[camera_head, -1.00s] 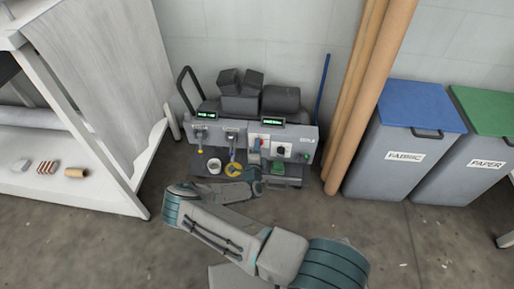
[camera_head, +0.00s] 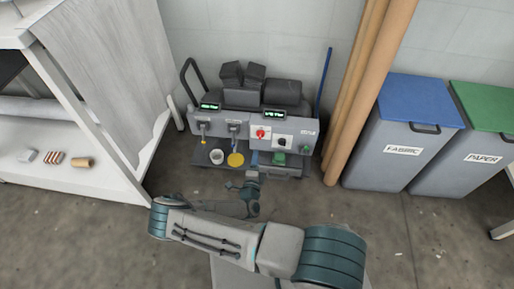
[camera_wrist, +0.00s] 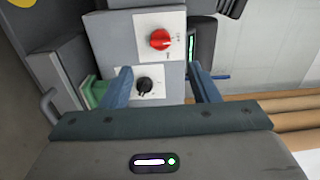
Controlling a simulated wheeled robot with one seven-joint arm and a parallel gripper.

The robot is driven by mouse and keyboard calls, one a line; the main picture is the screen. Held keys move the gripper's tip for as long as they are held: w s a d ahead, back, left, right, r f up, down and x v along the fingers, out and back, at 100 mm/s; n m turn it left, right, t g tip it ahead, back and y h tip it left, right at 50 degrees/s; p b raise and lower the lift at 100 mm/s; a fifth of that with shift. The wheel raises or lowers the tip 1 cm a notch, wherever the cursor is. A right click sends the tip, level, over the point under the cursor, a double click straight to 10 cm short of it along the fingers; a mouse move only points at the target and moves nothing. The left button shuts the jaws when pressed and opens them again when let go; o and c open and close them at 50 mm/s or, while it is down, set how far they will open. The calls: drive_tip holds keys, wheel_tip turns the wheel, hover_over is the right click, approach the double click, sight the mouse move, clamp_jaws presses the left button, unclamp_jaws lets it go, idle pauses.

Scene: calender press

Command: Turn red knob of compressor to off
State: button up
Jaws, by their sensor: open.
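The compressor (camera_head: 220,144) is a grey machine against the back wall. Its red knob (camera_head: 261,133) sits on a white plate on the front panel, left of a black knob (camera_head: 281,142). In the wrist view, which is turned sideways, the red knob (camera_wrist: 160,40) is above the black knob (camera_wrist: 147,84). My gripper (camera_wrist: 162,76) is open, with its two blue fingers apart and nothing between them. The red knob lies beyond the fingertips, not visibly touched. In the head view, my gripper (camera_head: 252,172) is in front of and below the panel.
A white cup (camera_head: 217,157), a yellow disc (camera_head: 235,160) and a green part (camera_head: 279,159) are low on the compressor's front. Brown rolls (camera_head: 352,105) stand to its right, beside a fabric bin (camera_head: 407,140). A white shelf (camera_head: 75,181) is on the left.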

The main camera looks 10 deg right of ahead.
drive_tip(key=shift+v, duration=1.2)
drive_tip(key=s+d+r+m+g+h+p, duration=0.25)
drive_tip(key=r+m+g+p, duration=0.3)
drive_tip(key=r+m, duration=0.6)
drive_tip(key=s+d+r+m+g+h+p, duration=0.3)
drive_tip(key=r+m+g, duration=0.45)
drive_tip(key=r, duration=0.65)
drive_tip(key=s+d+r+m+g+h+p, duration=0.1)
drive_tip(key=s+d+r+m+g+p, duration=0.25)
drive_tip(key=r+m, duration=0.85)
drive_tip(key=s+a+r+m+y+p, duration=0.1)
drive_tip(key=s+r+m+y+p, duration=0.3)
drive_tip(key=r, duration=0.7)
drive_tip(key=s+a+r+m+t+y+p, duration=0.1)
drive_tip(key=s+r+m+y+p, duration=0.3)
drive_tip(key=r+m, duration=0.5)
drive_tip(key=s+a+r+m+t+y+p, duration=0.1)
drive_tip(key=s+r+m+y+p, duration=0.3)
drive_tip(key=r, duration=1)
drive_tip(key=s+a+m+p, duration=0.1)
drive_tip(key=s+m+p, duration=0.1)
drive_tip(key=p, duration=0.1)
drive_tip(key=shift+a+r+m+p, duration=0.25)
drive_tip(key=shift+r+m+p, duration=0.05)
drive_tip(key=shift+r+m, duration=0.1)
